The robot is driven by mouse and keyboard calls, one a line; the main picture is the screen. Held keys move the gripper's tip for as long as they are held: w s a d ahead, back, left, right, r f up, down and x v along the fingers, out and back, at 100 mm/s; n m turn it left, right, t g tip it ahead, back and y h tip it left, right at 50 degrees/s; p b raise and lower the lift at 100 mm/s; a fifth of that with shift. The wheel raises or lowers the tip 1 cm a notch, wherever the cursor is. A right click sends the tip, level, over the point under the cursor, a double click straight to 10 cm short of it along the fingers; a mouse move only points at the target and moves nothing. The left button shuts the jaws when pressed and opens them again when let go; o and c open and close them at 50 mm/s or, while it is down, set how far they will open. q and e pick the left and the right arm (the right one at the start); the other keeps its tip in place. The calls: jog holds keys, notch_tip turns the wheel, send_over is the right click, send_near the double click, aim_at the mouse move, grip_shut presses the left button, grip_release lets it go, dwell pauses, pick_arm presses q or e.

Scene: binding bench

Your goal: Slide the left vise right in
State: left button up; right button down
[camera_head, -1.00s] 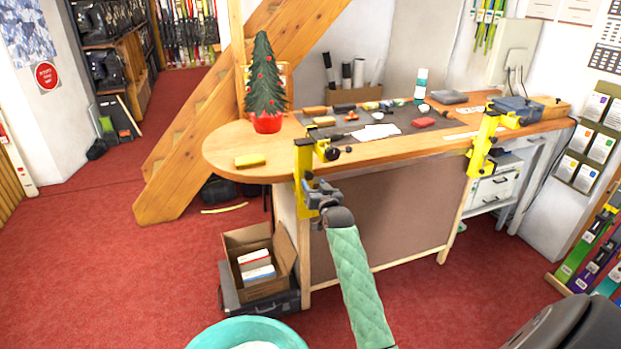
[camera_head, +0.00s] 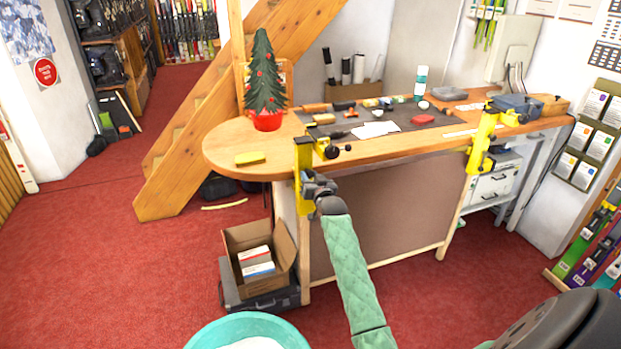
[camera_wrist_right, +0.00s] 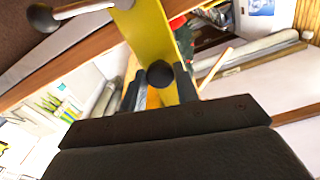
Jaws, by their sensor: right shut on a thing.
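The left vise (camera_head: 304,150) is yellow and is clamped on the front edge of the wooden bench, near its rounded left end. Its black knobs (camera_head: 333,151) stick out to the right at bench height. My right gripper (camera_head: 314,188) is at the lower part of this vise, just below the bench edge. In the right wrist view the yellow vise body (camera_wrist_right: 146,35) fills the middle, and the dark fingers of my right gripper (camera_wrist_right: 160,85) stand either side of a round black knob (camera_wrist_right: 160,73), shut on it. My left gripper is not in view.
The right vise (camera_head: 482,140), also yellow, is on the bench's right part. A small Christmas tree (camera_head: 265,85), a yellow block (camera_head: 250,158) and a dark mat with tools stand on the bench (camera_head: 225,150). Open red floor is at left.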

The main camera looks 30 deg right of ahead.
jog(key=shift+d, duration=0.4)
pick_arm(q)
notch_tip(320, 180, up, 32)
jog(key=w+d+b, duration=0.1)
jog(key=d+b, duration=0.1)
jog(key=b, duration=0.6)
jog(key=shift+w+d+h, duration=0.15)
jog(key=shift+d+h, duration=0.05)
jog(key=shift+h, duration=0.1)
pick_arm(e)
jog(key=s+d, duration=0.3)
jog(key=d, duration=1.1)
jog(key=s+d, duration=0.4)
jog(key=d, duration=1)
jog(key=shift+d+r, duration=0.15)
jog(key=shift+d, duration=0.25)
